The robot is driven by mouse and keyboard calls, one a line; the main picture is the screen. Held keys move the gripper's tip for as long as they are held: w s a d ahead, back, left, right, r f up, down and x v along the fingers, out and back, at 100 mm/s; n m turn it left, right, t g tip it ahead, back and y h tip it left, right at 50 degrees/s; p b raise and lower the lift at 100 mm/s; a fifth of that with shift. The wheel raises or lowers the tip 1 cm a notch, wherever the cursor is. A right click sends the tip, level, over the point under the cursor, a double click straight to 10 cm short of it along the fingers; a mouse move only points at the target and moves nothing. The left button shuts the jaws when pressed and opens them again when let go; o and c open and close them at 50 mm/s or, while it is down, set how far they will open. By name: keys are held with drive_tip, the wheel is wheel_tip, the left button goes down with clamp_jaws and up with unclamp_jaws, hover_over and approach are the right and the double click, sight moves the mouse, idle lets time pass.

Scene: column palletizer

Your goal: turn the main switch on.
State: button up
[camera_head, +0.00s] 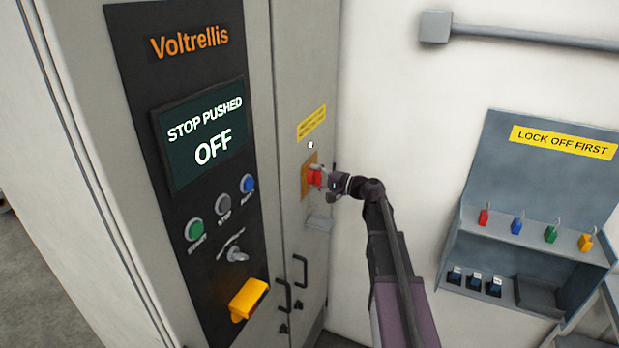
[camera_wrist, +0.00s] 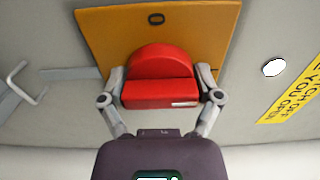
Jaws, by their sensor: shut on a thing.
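The main switch is a red handle (camera_head: 314,177) on an orange-yellow plate (camera_head: 306,186) on the grey cabinet's side panel. In the wrist view the red handle (camera_wrist: 160,85) fills the middle, with the plate (camera_wrist: 205,25) behind it, which carries a mark like an "O". My gripper (camera_head: 325,178) reaches the handle from the right in the head view. In the wrist view my gripper (camera_wrist: 160,90) has one finger on each side of the handle and is shut on it. The display (camera_head: 205,135) reads "STOP PUSHED OFF".
The control panel has green (camera_head: 195,229), grey and blue buttons, and a yellow part (camera_head: 248,298) below. Cabinet handles (camera_head: 300,271) stick out under the switch. A lock station (camera_head: 545,200) with several coloured padlocks hangs on the right wall. A yellow label (camera_head: 311,124) sits above the switch.

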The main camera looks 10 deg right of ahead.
drive_tip(key=o, duration=0.9)
drive_tip(key=shift+f, duration=0.15)
drive_tip(key=shift+s+d, duration=0.15)
drive_tip(key=shift+d, duration=0.1)
drive_tip(key=shift+a, duration=0.15)
drive_tip(key=shift+v, duration=6)
